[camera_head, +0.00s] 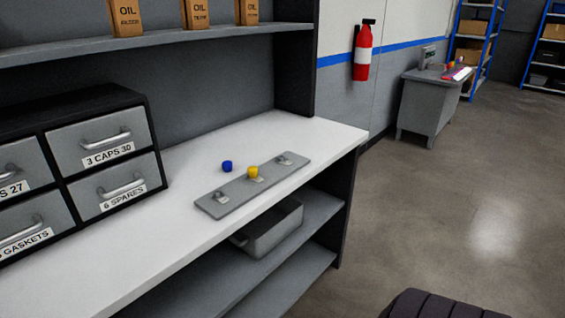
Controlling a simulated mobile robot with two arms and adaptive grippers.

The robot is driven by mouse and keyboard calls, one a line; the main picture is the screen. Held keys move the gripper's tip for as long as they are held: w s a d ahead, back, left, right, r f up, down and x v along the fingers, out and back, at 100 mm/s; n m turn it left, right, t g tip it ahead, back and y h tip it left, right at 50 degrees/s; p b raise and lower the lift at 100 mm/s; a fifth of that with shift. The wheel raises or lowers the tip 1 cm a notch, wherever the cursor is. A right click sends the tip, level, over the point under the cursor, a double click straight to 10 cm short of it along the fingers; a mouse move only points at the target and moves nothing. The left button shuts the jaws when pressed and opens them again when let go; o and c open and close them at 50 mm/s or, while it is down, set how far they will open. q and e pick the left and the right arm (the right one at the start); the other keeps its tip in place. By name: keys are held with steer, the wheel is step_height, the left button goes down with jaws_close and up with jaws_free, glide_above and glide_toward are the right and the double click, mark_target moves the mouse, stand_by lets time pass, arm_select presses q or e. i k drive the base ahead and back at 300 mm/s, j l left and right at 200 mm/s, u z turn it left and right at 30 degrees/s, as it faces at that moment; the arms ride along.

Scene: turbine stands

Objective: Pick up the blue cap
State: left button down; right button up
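The blue cap (227,166) is small and round and sits on the white worktop (185,228), just behind a flat grey plate (240,193). A yellow cap (253,172) is on the plate near its middle, with small metal fittings to its left and right. The blue cap is fully visible and nothing touches it. Neither of my grippers shows in the head view.
A dark drawer cabinet (77,119) stands left of the caps. A shelf (150,44) with oil boxes is above the worktop. A grey tray (270,232) sits on the shelf below. Open floor (440,210) lies to the right, with a dark ribbed object (432,304) at the bottom edge.

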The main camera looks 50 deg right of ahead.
mark_target(227, 165)
steer(key=z, duration=1.2)
